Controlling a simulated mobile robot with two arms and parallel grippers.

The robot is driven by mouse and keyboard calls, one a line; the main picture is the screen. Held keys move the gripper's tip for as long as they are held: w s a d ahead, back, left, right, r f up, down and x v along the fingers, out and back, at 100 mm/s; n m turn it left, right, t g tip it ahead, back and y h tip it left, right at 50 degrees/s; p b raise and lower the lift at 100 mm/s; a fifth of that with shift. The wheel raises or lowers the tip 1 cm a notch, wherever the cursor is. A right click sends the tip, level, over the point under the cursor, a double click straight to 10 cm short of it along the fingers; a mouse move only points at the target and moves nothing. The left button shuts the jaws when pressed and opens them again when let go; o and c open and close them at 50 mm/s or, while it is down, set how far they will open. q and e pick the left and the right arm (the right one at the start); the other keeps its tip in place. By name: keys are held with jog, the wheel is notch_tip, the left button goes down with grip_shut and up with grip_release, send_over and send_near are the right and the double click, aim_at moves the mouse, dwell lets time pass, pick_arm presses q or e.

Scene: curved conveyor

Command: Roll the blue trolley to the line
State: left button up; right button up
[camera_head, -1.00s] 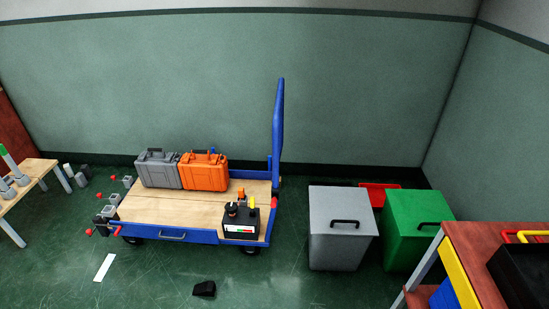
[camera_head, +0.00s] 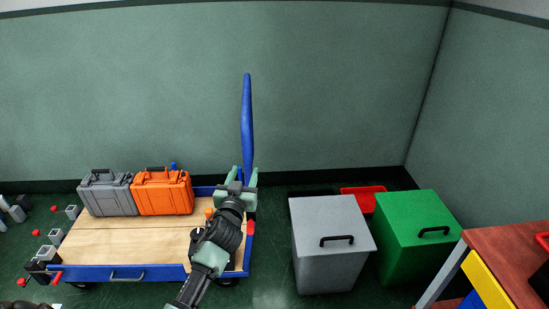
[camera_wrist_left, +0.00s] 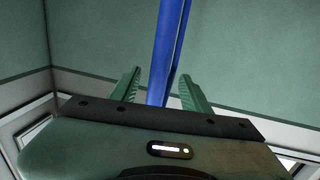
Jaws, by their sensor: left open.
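The blue trolley (camera_head: 95,272) has a wooden deck and a tall upright blue handle (camera_head: 247,125) at its right end. My left gripper (camera_head: 236,178) is open near the lower part of the handle, above the deck's right end. In the left wrist view the handle (camera_wrist_left: 168,55) stands between the two open green fingers (camera_wrist_left: 160,88); I cannot tell whether they touch it. My left arm hides part of the deck and most of the black box on it. The white line is not in view now. My right gripper is not in view.
A grey case (camera_head: 107,194) and an orange case (camera_head: 162,192) stand on the deck. A grey bin (camera_head: 325,260), a green bin (camera_head: 420,240) and a red box (camera_head: 362,198) are to the right. A workbench (camera_head: 505,255) is at the lower right.

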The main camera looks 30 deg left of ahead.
aim_at(250, 157)
pick_arm(q)
jog(key=x, duration=0.7)
jog(key=shift+r+b, duration=0.35)
jog(key=shift+w+a, duration=0.1)
jog(key=shift+w, duration=0.3)
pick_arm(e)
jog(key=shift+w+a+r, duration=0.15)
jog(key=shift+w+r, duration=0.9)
pick_arm(q)
grip_shut()
